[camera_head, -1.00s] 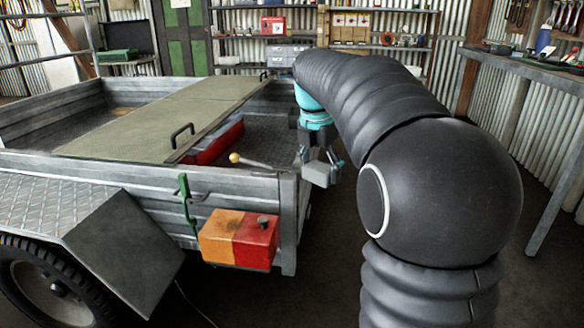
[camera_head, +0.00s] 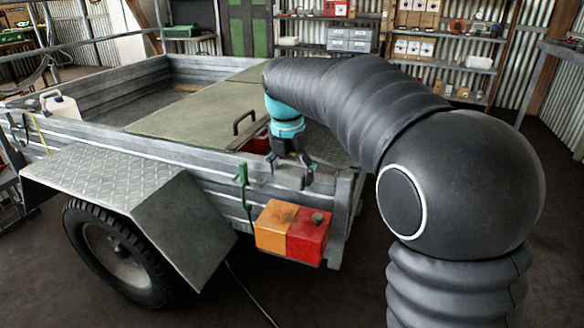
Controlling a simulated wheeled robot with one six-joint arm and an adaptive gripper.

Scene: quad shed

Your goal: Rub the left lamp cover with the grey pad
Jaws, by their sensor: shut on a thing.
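How far the pad is from the wall I cannot tell.
The trailer's grey side wall (camera_head: 190,160) and corner post (camera_head: 345,205) stand close to the gripper. A fender (camera_head: 110,175) and wheel (camera_head: 115,255) are at left. A thin cable (camera_head: 245,295) lies on the floor. The floor below the lamp looks otherwise clear.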

